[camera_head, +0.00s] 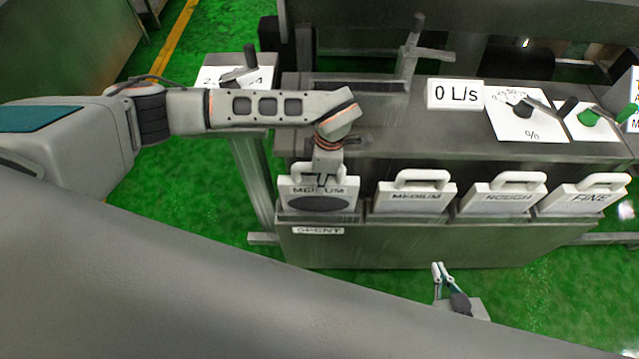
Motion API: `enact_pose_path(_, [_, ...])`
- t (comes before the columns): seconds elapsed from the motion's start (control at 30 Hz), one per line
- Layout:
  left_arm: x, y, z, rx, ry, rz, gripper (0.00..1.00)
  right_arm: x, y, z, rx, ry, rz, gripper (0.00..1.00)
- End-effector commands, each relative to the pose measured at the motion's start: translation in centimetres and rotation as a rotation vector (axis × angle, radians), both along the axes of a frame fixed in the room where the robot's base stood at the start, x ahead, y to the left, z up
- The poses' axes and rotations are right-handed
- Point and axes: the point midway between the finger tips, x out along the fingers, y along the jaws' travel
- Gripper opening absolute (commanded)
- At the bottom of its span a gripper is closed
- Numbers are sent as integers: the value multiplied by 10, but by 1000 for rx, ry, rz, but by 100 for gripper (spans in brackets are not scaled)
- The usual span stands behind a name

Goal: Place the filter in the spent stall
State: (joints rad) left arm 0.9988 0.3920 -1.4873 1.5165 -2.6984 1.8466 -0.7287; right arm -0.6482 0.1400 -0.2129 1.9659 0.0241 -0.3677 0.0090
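The filter (343,194) is a white plate marked MEDIUM, with a dark disc and a white handle on top. It is upright over the stall labelled SPENT (318,230), at the left end of the row. More of its face shows than on its neighbours, and the disc's lower edge is cut off by the rack's front. My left gripper (324,181) comes down from above and appears shut on the filter's handle; its fingertips are small and partly merge with it. My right gripper (438,265) is low in the picture, empty, its fingertips close together, away from the rack.
Three more filters stand in the row to the right: MEDIUM (413,198), ROUGH (503,200) and FINE (585,199). Behind them, the console top carries a 0 L/s display (455,94), a percent dial (530,125), a green-handled valve (590,120) and an upright lever (410,55).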

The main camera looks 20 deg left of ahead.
Motion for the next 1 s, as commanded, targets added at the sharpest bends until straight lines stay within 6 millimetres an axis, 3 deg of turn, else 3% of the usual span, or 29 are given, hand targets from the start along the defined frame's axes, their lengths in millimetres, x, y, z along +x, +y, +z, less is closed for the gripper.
enact_pose_path(0.13, [-1,0,-20,-1,3,2,0,0,0,-1,0,1,0,0])
enact_pose_path(0.53, [0,0,-25,0,0,1,0,-1,-1,-6,-2,6,-1,0])
enact_pose_path(0.57, [0,0,-25,1,1,1,25,-1,-1,-6,-2,7,-1,0])
enact_pose_path(1.0, [1,0,-18,0,-1,1,27,-1,-1,-3,-2,6,-1,0])
